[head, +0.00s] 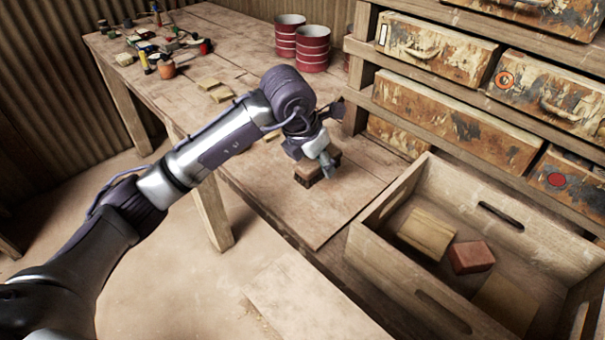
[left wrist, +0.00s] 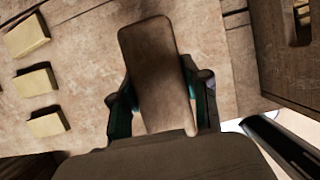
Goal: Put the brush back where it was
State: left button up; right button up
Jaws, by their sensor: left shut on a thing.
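The brush (head: 308,173) has a brown wooden body. It is at the near right part of the workbench, left of the crate. My left gripper (head: 322,158) is over it and shut on it. In the left wrist view the brush (left wrist: 155,65) shows as a long brown block with rounded corners, with one finger of my left gripper (left wrist: 163,108) on each side. My right gripper is in neither view.
The wooden crate (head: 377,252) holds a red block (head: 471,257) and flat wooden pieces. Drawers (head: 437,50) stand behind. Red tins (head: 312,50), small tools and a clay pot (head: 166,69) are at the back. Pale tiles (left wrist: 28,35) lie on the workbench (head: 255,185), whose front part is bare.

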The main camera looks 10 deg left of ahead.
pick_arm(q)
jog(key=a+f, duration=0.1)
jog(key=w+a+f, duration=0.1)
jog(key=a, duration=0.1)
jog(key=shift+a, duration=0.2)
jog(key=shift+f+p, duration=0.65)
jog(key=shift+f, duration=1.5)
jog(key=o, duration=1)
jog(key=shift+s+a+r, duration=0.15)
jog(key=shift+r, duration=0.35)
jog(key=b+v, duration=0.1)
jog(key=v, duration=1)
jog(key=shift+s, duration=0.1)
